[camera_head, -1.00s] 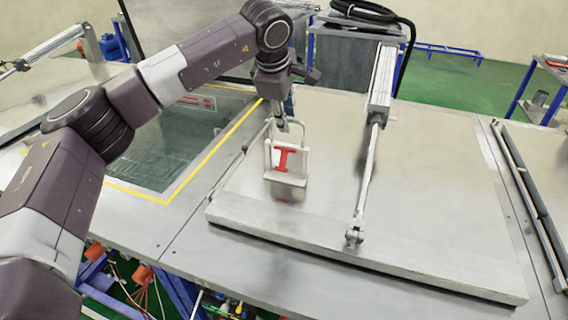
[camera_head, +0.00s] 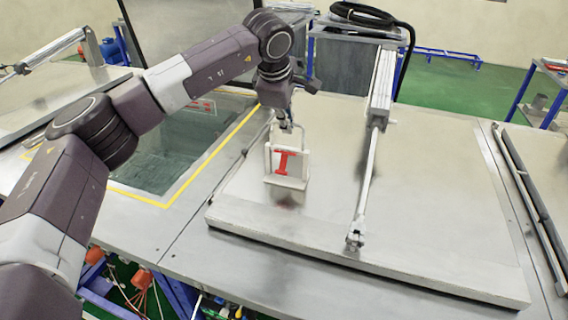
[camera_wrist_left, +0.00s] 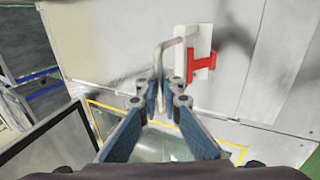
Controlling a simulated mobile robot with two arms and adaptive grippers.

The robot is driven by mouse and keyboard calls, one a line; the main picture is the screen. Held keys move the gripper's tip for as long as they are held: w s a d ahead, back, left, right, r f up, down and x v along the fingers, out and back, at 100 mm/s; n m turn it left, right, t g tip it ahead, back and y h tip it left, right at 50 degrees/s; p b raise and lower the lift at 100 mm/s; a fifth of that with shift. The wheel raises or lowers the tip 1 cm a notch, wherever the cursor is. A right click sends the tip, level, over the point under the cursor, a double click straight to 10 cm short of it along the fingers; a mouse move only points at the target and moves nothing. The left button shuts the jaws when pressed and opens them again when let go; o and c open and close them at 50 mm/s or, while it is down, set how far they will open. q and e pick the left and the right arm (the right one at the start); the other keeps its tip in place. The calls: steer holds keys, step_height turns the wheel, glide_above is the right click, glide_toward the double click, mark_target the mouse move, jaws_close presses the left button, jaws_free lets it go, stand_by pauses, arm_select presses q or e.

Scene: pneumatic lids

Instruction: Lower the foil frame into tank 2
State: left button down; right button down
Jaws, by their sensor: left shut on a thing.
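The foil frame (camera_head: 287,182) is a pale frame with a red H-shaped piece on it and a bent rod handle. My left gripper (camera_head: 286,125) is shut on the handle, and the frame hangs below it over the closed middle lid. In the left wrist view the gripper (camera_wrist_left: 167,90) has its fingers on either side of the rod, with the frame (camera_wrist_left: 207,42) beyond. An open tank (camera_head: 165,160) with a yellow border lies left of the frame. I cannot read a number on it. My right gripper is not in view.
The closed grey lid (camera_head: 430,225) carries a pneumatic cylinder (camera_head: 382,85) and rod right of the frame. A raised dark lid (camera_head: 180,35) stands behind the open tank. A side rail (camera_head: 240,160) runs between the tank and the closed lid.

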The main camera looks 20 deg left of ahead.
arm_select(q)
steer(key=shift+r, duration=0.2)
steer(key=shift+r+p, duration=1.1)
steer(key=shift+r, duration=0.3)
